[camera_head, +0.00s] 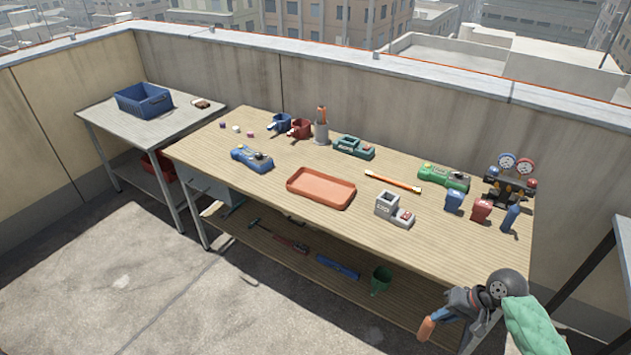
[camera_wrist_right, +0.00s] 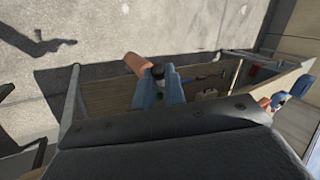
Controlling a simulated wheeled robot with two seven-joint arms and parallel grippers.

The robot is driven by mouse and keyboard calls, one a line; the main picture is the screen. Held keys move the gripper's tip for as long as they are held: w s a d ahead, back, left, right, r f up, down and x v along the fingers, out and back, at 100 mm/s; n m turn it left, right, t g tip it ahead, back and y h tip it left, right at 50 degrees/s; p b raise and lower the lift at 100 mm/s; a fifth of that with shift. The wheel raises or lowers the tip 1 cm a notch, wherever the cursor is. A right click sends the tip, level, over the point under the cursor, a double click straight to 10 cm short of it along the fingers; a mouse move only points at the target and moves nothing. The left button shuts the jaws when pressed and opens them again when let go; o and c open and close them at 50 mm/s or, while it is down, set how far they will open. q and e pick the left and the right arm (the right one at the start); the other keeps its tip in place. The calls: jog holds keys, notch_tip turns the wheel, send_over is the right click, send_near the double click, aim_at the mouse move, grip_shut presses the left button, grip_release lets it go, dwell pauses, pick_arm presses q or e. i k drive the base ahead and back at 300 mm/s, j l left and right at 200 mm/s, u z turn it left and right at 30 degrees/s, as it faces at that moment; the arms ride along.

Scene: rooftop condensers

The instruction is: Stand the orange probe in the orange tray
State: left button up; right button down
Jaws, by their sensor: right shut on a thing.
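My right gripper (camera_head: 446,317) is low at the bottom right, in front of the table's near right corner. It is shut on an orange cylindrical thing, which I take to be the orange probe (camera_head: 427,328); the probe tilts downward. In the right wrist view the blue fingers (camera_wrist_right: 160,88) close around the probe (camera_wrist_right: 138,62), its orange end sticking out to the upper left; the rest is mostly hidden. The orange tray (camera_head: 320,187) lies empty on the middle of the table, well to the left of and beyond the gripper. My left gripper is not in view.
On the table (camera_head: 270,185), a grey holder (camera_head: 388,205) and an orange rod (camera_head: 393,182) are right of the tray. A blue meter (camera_head: 252,158) is left of it. Gauges (camera_head: 510,180) and small bottles stand right. A lower shelf holds tools and a green cup (camera_head: 381,279).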

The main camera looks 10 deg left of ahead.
aim_at(314, 187)
jog(key=i+j, duration=0.1)
jog(key=j, duration=0.45)
jog(key=i+j, duration=0.1)
jog(key=j, duration=0.4)
jog(key=i+j, duration=0.1)
jog(key=j, duration=0.45)
jog(key=i+j+z, duration=0.1)
jog(key=j, duration=0.45)
